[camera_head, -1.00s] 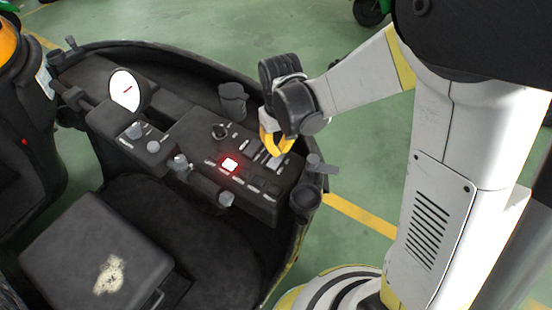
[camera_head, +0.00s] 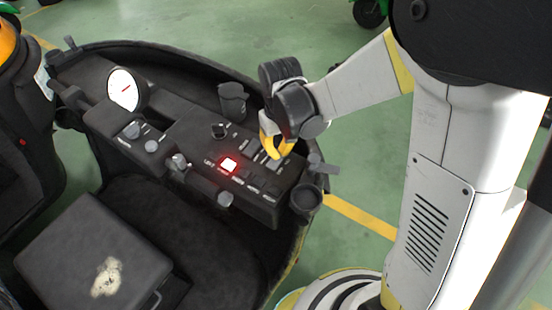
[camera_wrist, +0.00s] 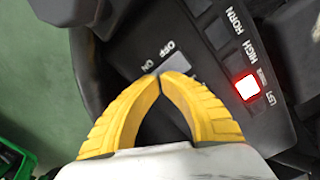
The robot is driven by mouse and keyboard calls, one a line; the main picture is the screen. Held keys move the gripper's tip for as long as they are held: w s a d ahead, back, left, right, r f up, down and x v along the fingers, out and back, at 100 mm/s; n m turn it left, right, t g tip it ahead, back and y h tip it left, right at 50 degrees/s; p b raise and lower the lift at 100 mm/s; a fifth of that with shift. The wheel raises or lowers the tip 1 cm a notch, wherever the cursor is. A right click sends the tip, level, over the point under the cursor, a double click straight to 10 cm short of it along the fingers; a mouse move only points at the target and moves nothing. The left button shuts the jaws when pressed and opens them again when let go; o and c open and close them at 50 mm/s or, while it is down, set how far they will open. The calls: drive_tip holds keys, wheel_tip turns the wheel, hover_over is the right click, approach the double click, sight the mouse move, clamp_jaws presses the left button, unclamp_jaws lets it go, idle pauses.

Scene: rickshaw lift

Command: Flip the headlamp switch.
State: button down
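The dark control panel (camera_head: 205,135) is on the vehicle, with several rocker switches and small labels. A grey switch (camera_wrist: 179,66) labelled ON and OFF is directly in front of my fingertips in the wrist view. I cannot read a headlamp label; a label HIGH and a label HORN show further right. My gripper (camera_head: 275,156) has yellow fingers and reaches the right part of the panel. In the wrist view, its fingertips (camera_wrist: 163,75) are together with nothing between them. They overlap the switch's near edge; I cannot tell whether they touch it.
A red lit indicator (camera_head: 229,165) glows on the panel. A round gauge (camera_head: 124,89) stands at the left, and a grey cup (camera_head: 233,100) is behind the panel. A dark lever (camera_head: 318,165) and a round holder (camera_head: 306,198) are at the right edge. Green floor is open beyond.

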drive_tip(key=shift+f, duration=0.25)
drive_tip(key=shift+r, duration=0.1)
drive_tip(key=shift+r+p, duration=2.25)
drive_tip(key=shift+r, duration=1.25)
drive_tip(key=shift+s+f, duration=0.1)
drive_tip(key=shift+f, duration=0.05)
